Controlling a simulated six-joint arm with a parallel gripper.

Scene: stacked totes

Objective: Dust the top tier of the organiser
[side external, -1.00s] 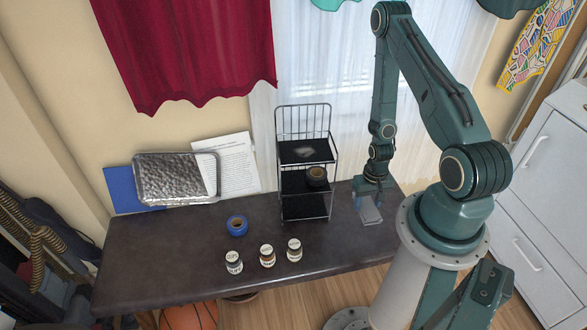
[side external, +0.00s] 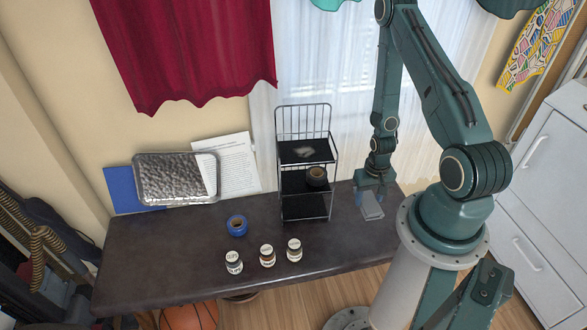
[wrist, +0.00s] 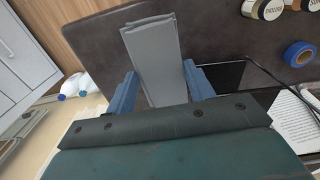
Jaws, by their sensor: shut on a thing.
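The organiser (side external: 334,180) is a black wire rack with stacked tiers, standing upright on the dark table against the wall. Its top tier (side external: 319,156) is a black shelf with a pale dusty patch (side external: 304,152) on it. A brown tape roll (side external: 316,176) sits on the tier below. My gripper (side external: 370,190) is to the right of the organiser, low over the table's right end. It is shut on a grey folded cloth (side external: 372,210). In the wrist view the cloth (wrist: 155,55) lies between the two blue fingers. Part of a black shelf shows at right there.
A metal tray (side external: 176,178), a paper sheet (side external: 236,160) and a blue folder (side external: 128,190) lean at the back left. The front right table area is clear.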

